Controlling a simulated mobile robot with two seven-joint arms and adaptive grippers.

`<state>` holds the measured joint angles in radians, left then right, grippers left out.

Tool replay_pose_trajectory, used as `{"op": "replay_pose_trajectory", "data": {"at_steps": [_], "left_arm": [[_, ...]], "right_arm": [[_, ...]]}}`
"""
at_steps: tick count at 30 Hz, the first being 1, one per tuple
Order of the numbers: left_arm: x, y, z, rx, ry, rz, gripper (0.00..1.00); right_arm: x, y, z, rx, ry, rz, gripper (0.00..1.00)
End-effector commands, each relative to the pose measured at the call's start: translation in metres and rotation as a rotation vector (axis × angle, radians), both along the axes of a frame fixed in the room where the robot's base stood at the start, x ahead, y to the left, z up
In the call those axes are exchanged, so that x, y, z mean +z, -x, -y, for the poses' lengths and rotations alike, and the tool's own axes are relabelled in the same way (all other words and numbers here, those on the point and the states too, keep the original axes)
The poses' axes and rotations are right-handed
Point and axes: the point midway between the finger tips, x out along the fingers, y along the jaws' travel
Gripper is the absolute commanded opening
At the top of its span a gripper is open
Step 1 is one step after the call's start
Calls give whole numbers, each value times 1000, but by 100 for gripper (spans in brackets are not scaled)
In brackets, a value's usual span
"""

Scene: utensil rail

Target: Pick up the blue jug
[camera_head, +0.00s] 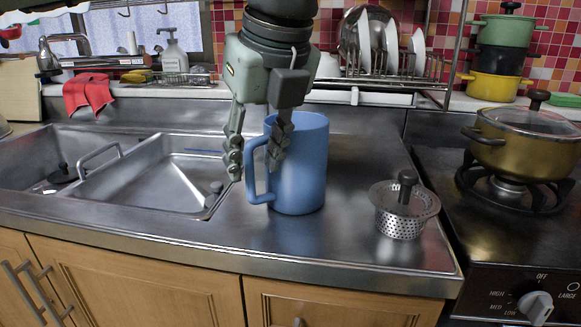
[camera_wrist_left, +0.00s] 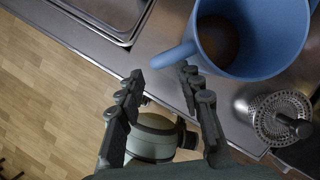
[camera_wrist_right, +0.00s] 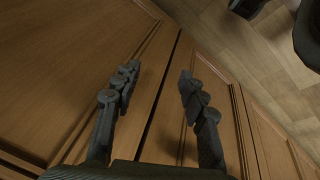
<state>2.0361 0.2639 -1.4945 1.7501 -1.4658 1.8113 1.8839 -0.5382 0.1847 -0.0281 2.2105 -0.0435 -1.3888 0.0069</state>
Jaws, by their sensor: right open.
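The blue jug (camera_head: 302,170) stands upright on the steel counter, right of the sink, with its handle (camera_head: 250,180) toward the left. My left gripper (camera_head: 256,158) points down at the handle, with one finger left of it and the other in front of the jug's body. In the left wrist view the jug (camera_wrist_left: 262,65) shows from above, its handle near the tips of the open fingers (camera_wrist_left: 162,78); contact cannot be told. My right gripper (camera_wrist_right: 158,75) is open and empty in the right wrist view, before wooden cabinet doors (camera_wrist_right: 150,110). It does not show in the head view.
A perforated strainer (camera_head: 404,212) stands right of the jug, near the stove. A lidded pot (camera_head: 525,150) is on the burner. The sink (camera_head: 150,180) lies to the left. A dish rack (camera_head: 385,75) with plates is behind. The counter in front of the jug is clear.

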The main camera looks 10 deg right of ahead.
Motion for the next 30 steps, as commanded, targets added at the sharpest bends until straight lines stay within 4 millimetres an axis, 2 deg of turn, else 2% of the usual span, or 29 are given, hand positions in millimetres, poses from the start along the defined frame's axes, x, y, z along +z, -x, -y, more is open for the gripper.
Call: {"op": "replay_pose_trajectory", "data": {"at_steps": [9, 17, 26, 30], "left_arm": [[-40, -12, -7, 1, 0, -1, 36], [-45, -14, -7, 1, 1, 1, 36], [-45, -14, -7, 1, 1, 1, 0], [-45, -14, -7, 1, 1, 1, 0]], "right_arm": [[-17, -3, -1, 2, -10, -9, 42], [-19, -3, -1, 2, -11, -9, 42], [-19, -3, -1, 1, -10, -8, 42], [-19, -3, -1, 1, -10, -8, 42]]}}
